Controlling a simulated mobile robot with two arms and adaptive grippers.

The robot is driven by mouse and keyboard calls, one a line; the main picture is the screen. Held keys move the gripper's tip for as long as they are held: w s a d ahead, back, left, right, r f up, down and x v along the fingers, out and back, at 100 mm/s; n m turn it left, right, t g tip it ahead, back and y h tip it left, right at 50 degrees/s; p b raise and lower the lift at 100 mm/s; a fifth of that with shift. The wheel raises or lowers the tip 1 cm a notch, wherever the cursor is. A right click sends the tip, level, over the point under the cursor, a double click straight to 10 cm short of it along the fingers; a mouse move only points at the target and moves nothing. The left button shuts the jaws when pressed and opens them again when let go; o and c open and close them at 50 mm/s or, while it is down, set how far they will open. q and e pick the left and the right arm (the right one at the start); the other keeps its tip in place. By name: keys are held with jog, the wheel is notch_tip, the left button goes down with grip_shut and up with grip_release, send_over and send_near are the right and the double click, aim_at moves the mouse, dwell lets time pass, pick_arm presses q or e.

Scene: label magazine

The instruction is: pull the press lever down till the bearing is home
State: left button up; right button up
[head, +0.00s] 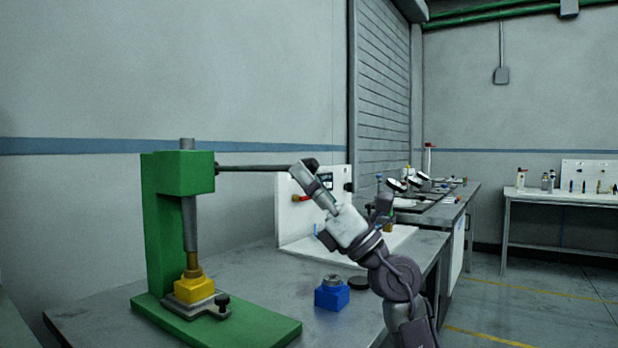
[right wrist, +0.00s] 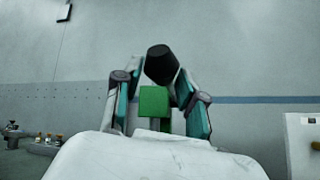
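The green press (head: 160,215) stands on the bench at the left. Its dark lever (head: 250,168) runs nearly level to the right and ends in a black knob (head: 311,164), also seen in the right wrist view (right wrist: 160,62). The grey ram (head: 189,222) reaches down to a brass piece (head: 193,271) on a yellow block (head: 194,289). I cannot make out the bearing there. My right gripper (head: 303,172) is at the knob; in the right wrist view its fingers (right wrist: 160,85) stand apart on either side, with a gap at the left. My left gripper is out of view.
Other benches stand farther right.

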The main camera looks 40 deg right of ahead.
jog(key=shift+o, duration=1.1)
jog(key=shift+r, duration=0.1)
jog(key=shift+d, duration=0.1)
jog(key=shift+s, duration=0.1)
jog(key=v, duration=1.2)
